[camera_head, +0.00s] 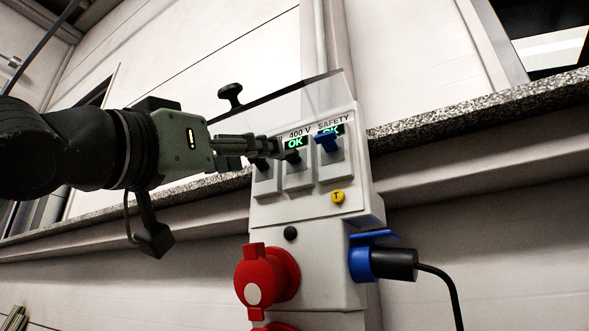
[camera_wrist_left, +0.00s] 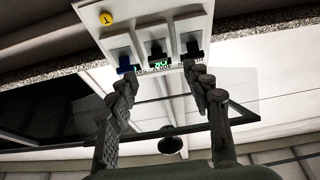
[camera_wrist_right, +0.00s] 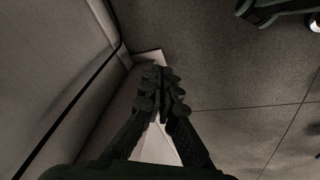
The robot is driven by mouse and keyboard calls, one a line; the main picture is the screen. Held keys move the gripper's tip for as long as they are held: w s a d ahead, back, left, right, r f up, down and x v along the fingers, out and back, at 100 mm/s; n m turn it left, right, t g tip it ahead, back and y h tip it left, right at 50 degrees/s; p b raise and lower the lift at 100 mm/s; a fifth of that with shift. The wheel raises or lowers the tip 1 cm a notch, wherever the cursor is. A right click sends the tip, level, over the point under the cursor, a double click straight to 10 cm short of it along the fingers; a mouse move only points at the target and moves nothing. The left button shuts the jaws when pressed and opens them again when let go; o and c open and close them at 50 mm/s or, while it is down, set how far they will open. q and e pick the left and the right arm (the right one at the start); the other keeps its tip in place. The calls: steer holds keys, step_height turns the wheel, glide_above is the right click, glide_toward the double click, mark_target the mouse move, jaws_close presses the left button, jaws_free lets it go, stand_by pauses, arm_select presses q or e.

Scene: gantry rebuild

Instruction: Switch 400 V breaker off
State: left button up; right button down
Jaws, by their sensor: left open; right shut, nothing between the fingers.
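The grey breaker box (camera_head: 262,213) is on the wall and carries a row of switches. The 400 V breaker (camera_head: 298,180) is the middle one, with a black lever and a green OK display; its lever (camera_wrist_left: 157,50) also shows in the left wrist view. My left gripper (camera_head: 278,150) is open in front of the breakers. In the left wrist view its fingertips (camera_wrist_left: 160,78) stand on either side of the middle lever, with no clear contact. They partly cover the left breaker in the head view. My right gripper (camera_wrist_right: 161,75) is shut and empty, away from the box.
The SAFETY breaker (camera_head: 327,141) with a blue lever is right of the 400 V one; another black-lever breaker (camera_head: 266,181) is left. A clear cover (camera_head: 290,105) stands raised above. A yellow T button (camera_head: 338,196), red socket (camera_head: 265,277) and blue plug (camera_head: 360,264) are below.

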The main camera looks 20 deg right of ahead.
mark_target(286, 155)
arm_select(q)
steer(key=x, duration=0.2)
steer(key=p+x, duration=0.1)
steer(key=x, duration=0.2)
steer(key=p+x, duration=0.1)
steer(key=x, duration=0.1)
steer(key=shift+s+d+r, duration=0.1)
steer(key=shift+d+r, duration=0.2)
steer(key=shift+r, duration=0.15)
arm_select(e)
steer(key=s+f, duration=0.3)
steer(key=f, duration=0.3)
steer(key=shift+s+d+f+g, duration=0.25)
steer(key=shift+s+d+g, duration=0.1)
steer(key=shift+d+g, duration=0.1)
arm_select(q)
steer(key=shift+c, duration=0.5)
jaws_close()
steer(key=shift+f, duration=0.15)
arm_select(e)
steer(key=shift+f, duration=0.1)
